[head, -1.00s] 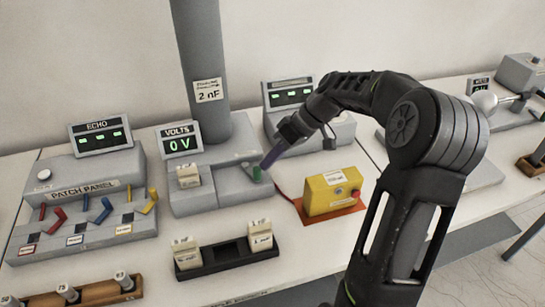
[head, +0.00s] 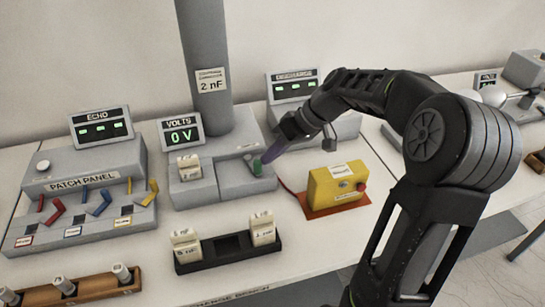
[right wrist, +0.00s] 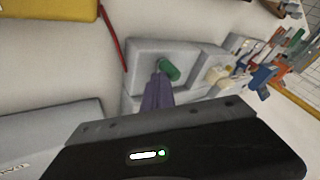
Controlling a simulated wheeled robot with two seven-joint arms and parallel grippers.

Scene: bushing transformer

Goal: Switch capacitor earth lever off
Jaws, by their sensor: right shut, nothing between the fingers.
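The capacitor earth lever is a short green handle (head: 257,167) on the right part of the grey base (head: 213,193) under the tall grey column. In the right wrist view the green handle (right wrist: 168,69) lies tilted just beyond the fingertips. My right gripper (head: 266,158) has purple fingers and comes down from the upper right to the lever. In the right wrist view its fingers (right wrist: 158,88) are together and empty, with the tips at or very close to the handle. I cannot tell whether they touch. My left gripper is out of view.
The volts display (head: 182,135) reads 0 V. A yellow box (head: 336,185) stands right of the base. A black holder (head: 227,262) with pale blocks is in front. The patch panel (head: 82,197) with coloured levers is at left.

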